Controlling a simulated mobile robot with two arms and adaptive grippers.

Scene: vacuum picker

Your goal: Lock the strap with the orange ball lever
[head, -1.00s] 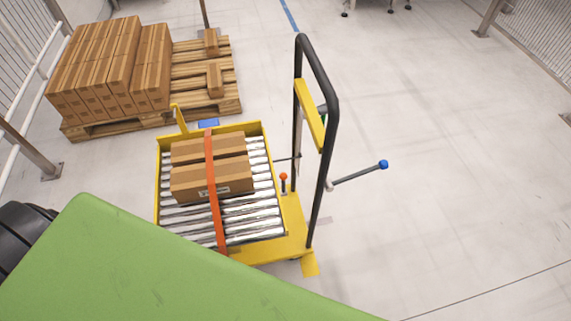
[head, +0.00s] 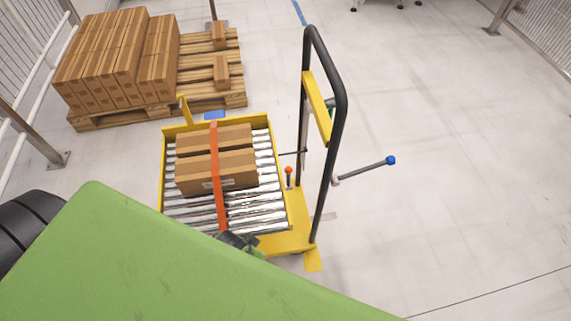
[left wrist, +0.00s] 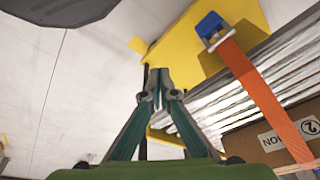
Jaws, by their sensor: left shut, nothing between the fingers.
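The orange ball lever (head: 289,171) stands upright on the yellow cart's (head: 299,236) deck, right of the rollers. The orange strap (head: 216,180) runs over two cartons (head: 238,172) on the roller bed. In the left wrist view the strap (left wrist: 250,75) ends at a blue fitting (left wrist: 209,25) on the yellow edge. My left gripper (left wrist: 160,78) is shut and empty, apart from the strap in that picture. In the head view a dark gripper part (head: 238,241) shows near the strap's lower end, mostly hidden by my green body. My right gripper is not in view.
The cart's black handle frame (head: 343,105) rises on its right, with a blue-knobbed rod (head: 365,169) sticking out. A pallet (head: 212,92) with stacked cartons (head: 115,62) stands at the back left. The floor on the right is clear.

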